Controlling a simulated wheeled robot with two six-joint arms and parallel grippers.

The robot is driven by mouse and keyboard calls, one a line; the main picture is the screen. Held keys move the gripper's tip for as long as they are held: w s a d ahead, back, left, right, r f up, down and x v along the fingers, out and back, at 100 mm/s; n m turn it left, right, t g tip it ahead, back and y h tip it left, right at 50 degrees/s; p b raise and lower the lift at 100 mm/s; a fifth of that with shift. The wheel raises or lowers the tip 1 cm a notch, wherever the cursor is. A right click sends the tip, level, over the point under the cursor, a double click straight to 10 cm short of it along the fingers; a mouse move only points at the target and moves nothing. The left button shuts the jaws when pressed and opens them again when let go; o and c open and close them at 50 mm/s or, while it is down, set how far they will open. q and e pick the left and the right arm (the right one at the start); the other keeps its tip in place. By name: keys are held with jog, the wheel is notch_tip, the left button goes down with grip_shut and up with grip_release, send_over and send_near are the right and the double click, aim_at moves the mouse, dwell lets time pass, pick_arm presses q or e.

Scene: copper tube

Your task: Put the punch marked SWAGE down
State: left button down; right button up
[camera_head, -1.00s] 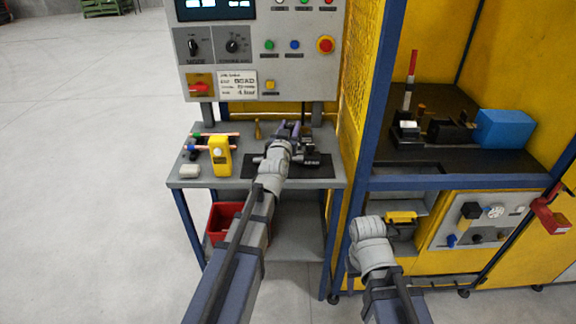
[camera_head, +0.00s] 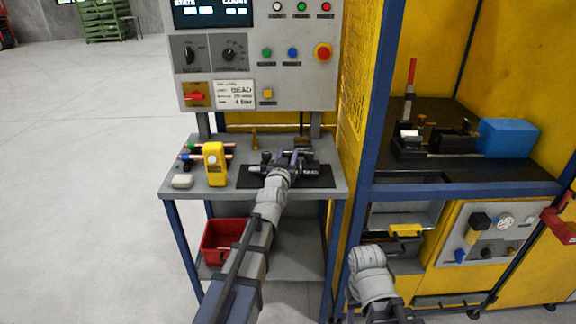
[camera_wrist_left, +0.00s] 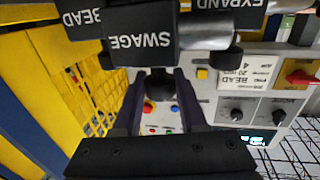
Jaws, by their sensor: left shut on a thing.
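The punch marked SWAGE (camera_wrist_left: 140,42) is a dark block with white letters at the top middle of the left wrist view. My left gripper (camera_wrist_left: 158,100) is shut on its short stem below the block. Similar dark blocks marked BEAD (camera_wrist_left: 84,18) and EXPAND (camera_wrist_left: 226,6) stand close on either side. In the head view my left gripper (camera_head: 284,162) is over the black mat (camera_head: 312,182) on the grey bench (camera_head: 225,197). The punches are too small to tell apart there, and whether the SWAGE punch touches its support cannot be seen. My right gripper is out of view.
A control panel (camera_head: 255,60) rises behind. A yellow mesh cage wall (camera_head: 358,100) bounds the right. A red bin (camera_head: 222,240) is below.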

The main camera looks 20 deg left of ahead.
pick_arm(q)
jog(key=shift+f+b, duration=0.5)
jog(key=shift+f, duration=0.45)
jog(key=shift+f, duration=0.2)
jog(key=shift+c, duration=2.3)
grip_release()
jog(key=shift+r, duration=0.15)
